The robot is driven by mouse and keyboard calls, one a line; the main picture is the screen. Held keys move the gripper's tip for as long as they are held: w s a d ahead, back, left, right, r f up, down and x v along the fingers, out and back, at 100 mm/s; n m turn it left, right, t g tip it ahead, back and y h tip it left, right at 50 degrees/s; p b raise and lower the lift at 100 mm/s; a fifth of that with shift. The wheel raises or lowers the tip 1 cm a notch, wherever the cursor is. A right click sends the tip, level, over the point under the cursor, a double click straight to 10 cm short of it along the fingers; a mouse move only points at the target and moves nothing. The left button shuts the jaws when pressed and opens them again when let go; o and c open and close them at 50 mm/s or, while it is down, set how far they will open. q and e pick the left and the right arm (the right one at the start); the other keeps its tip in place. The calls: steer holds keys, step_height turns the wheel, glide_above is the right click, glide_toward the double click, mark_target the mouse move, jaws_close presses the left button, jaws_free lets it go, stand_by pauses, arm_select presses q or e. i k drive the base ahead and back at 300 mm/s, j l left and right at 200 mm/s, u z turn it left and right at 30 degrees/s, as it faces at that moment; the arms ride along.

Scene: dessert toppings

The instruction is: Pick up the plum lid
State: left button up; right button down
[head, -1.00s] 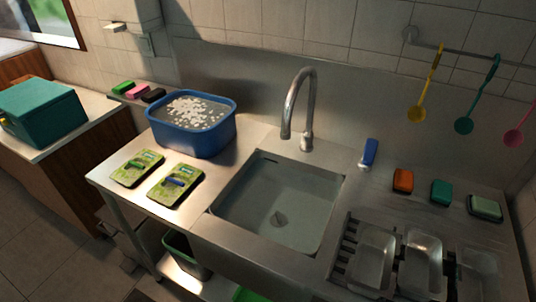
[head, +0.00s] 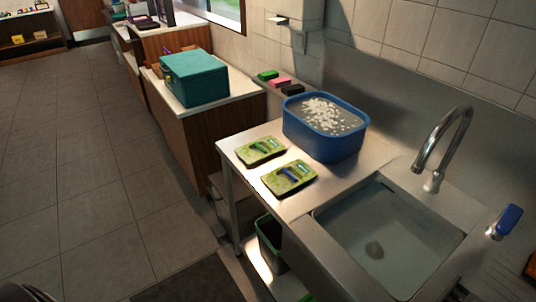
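I cannot make out a plum lid in the head view. Small purple items (head: 167,50) show behind the teal box, and a dark purplish upright item (head: 166,12) stands on the far counter. Both are too small to identify. Neither of my grippers is in view.
A teal box (head: 194,78) sits on a wooden cabinet (head: 196,137). A blue tub (head: 325,142) with white bits in it and two green packets (head: 261,151) (head: 290,178) are on the steel counter beside a sink (head: 385,235). A bin (head: 270,240) is below. The tiled floor (head: 95,165) at left is clear.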

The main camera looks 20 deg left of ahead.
mark_target(251, 152)
steer(key=j+z, duration=0.3)
steer(key=j, duration=0.4)
steer(key=j+z, duration=0.35)
steer(key=j, duration=0.35)
